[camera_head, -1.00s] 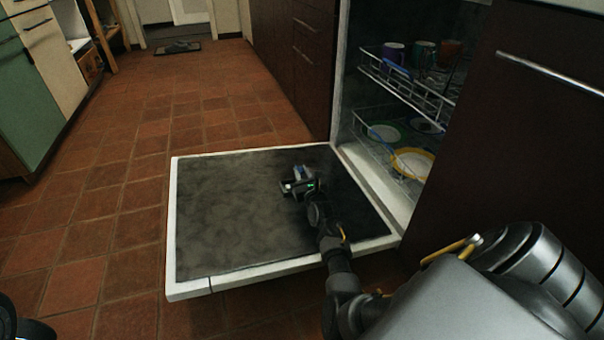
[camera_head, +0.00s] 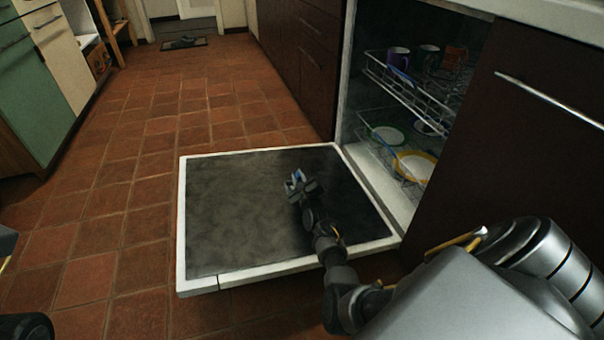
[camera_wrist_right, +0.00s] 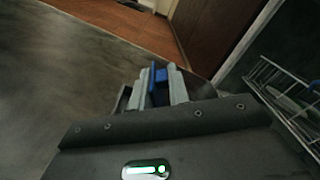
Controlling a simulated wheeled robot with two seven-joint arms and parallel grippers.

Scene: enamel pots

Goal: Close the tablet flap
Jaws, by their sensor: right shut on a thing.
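The dishwasher door (camera_head: 240,268) lies open and flat, its dark inner panel (camera_head: 235,215) facing up. My right gripper (camera_head: 297,182) is low over this panel, right of its middle. In the right wrist view its two pale fingers (camera_wrist_right: 158,88) are shut on a small blue thing (camera_wrist_right: 159,80). I cannot tell whether this blue thing is a tablet or part of the tablet flap. The flap itself cannot be made out; the gripper may hide it. My left gripper is not in view.
The open dishwasher holds an upper rack (camera_head: 405,88) with several mugs and a lower rack (camera_head: 385,155) with plates. Dark cabinets (camera_head: 535,150) stand close on the right. The tiled floor (camera_head: 110,180) left of the door is clear.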

